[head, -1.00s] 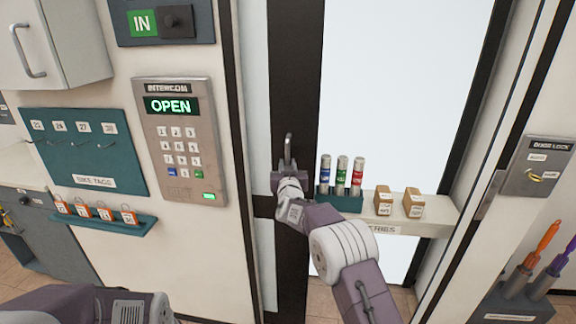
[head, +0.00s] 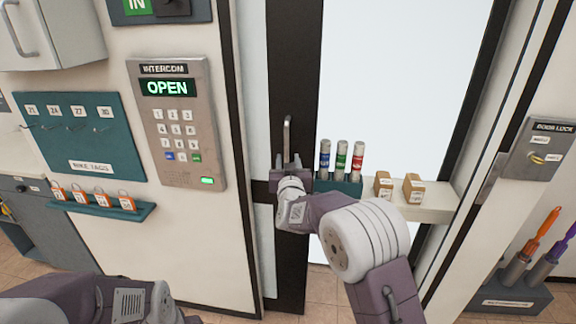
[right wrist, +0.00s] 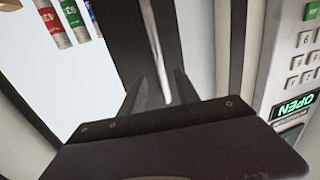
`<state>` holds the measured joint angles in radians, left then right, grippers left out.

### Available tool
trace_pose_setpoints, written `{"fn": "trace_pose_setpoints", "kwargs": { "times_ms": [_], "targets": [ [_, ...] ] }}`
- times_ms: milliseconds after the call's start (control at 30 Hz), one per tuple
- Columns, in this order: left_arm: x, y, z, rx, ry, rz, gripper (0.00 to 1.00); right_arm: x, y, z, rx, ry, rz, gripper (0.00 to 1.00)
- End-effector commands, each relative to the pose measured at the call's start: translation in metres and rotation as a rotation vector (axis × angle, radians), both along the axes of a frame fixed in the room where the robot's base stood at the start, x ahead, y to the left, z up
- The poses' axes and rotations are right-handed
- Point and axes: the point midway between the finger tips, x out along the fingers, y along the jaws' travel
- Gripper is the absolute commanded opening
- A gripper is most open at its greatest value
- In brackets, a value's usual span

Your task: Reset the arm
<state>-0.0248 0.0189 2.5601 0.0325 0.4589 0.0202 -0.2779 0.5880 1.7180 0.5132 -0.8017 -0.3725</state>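My right gripper (head: 291,162) is at the vertical metal door handle (head: 287,134) on the dark door frame. In the right wrist view its two fingers (right wrist: 158,90) stand apart, with the handle bar (right wrist: 154,45) between them and gaps beside it. The gripper looks open; I cannot tell whether a finger touches the bar. My right arm (head: 365,245) reaches up from the lower right. Part of my left arm (head: 90,302) shows at the bottom left, but its gripper is not visible.
An intercom (head: 178,125) reading OPEN is on the wall to the left. A shelf (head: 437,203) right of the gripper bears a teal rack (head: 338,186) with coloured tubes and two small boxes. A door lock panel (head: 543,150) is at the right.

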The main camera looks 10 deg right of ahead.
Motion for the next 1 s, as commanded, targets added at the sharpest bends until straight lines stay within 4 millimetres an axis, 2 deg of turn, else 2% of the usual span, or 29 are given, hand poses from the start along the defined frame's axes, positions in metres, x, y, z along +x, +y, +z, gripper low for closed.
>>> {"fn": "trace_pose_setpoints", "kwargs": {
  "times_ms": [367,433,500,567,600,667,767,867,900,967,1000],
  "targets": [
    [0.000,0.000,0.000,0.000,0.000,0.000,0.47,-0.004,-0.003,0.001,0.000,-0.001,-0.005,0.38],
    [0.000,0.000,0.000,0.000,0.000,0.000,0.47,-0.004,-0.013,0.012,0.005,-0.017,-0.021,0.38],
    [0.000,0.000,0.000,0.000,0.000,0.000,0.47,-0.007,-0.030,0.035,0.013,-0.051,-0.047,0.38],
    [0.000,0.000,0.001,0.000,0.000,0.000,0.47,-0.020,-0.055,0.054,0.006,-0.064,-0.076,0.38],
    [0.000,0.000,0.001,0.000,0.000,0.000,0.47,-0.035,-0.070,0.054,-0.011,-0.026,-0.076,0.38],
    [0.000,0.000,0.002,0.000,0.000,0.000,0.47,-0.060,-0.078,0.027,-0.024,0.109,-0.038,0.38],
    [0.000,0.000,0.002,0.000,0.000,0.000,0.47,-0.104,-0.081,-0.028,-0.018,0.338,0.022,0.38],
    [0.000,0.000,0.002,0.000,0.000,0.000,0.47,-0.159,-0.081,-0.086,0.000,0.581,0.067,0.38],
    [0.000,0.000,0.002,0.000,0.000,0.000,0.47,-0.185,-0.080,-0.109,0.009,0.685,0.082,0.38],
    [0.000,0.000,0.002,0.000,0.000,0.000,0.47,-0.228,-0.079,-0.143,0.021,0.845,0.098,0.38],
    [0.000,0.000,0.002,0.000,0.000,0.000,0.47,-0.257,-0.078,-0.163,0.030,0.949,0.105,0.38]
  ]
}}
